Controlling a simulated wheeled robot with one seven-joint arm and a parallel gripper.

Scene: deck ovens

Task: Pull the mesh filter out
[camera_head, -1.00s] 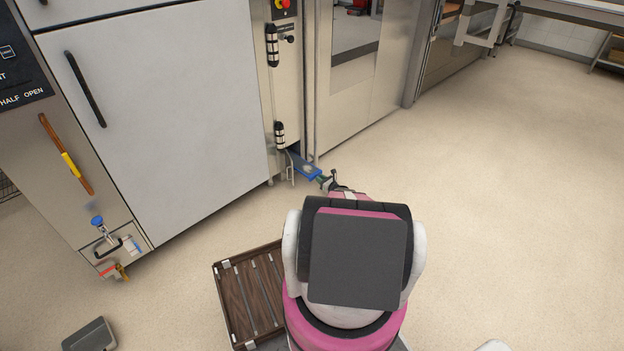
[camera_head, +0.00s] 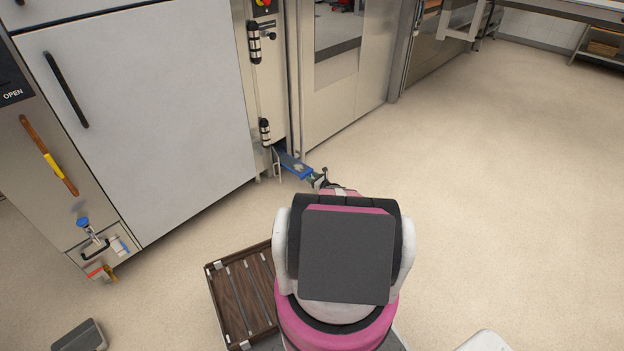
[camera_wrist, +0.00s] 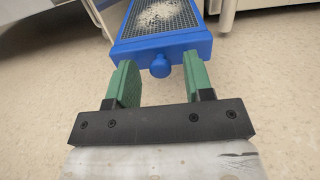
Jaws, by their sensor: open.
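The mesh filter (camera_head: 293,165) is a blue-framed tray that sticks out from a low slot at the foot of the oven cabinet. In the wrist view, the mesh filter (camera_wrist: 158,24) shows a grey mesh with pale crumbs on it. A round blue knob (camera_wrist: 161,66) stands on its front edge. My gripper (camera_wrist: 160,75) is open, with one green finger on each side of the knob and gaps to both. In the head view, my gripper (camera_head: 319,180) is at the filter's outer end, small and partly hidden by my arm. The filter's inner end is hidden inside the slot.
A large white-doored cabinet (camera_head: 140,110) stands left of the slot, and steel doors (camera_head: 340,70) stand right. A dark slatted crate (camera_head: 215,308) lies on the floor beside my base. A grey bin (camera_head: 82,337) is at the lower left. The floor to the right is clear.

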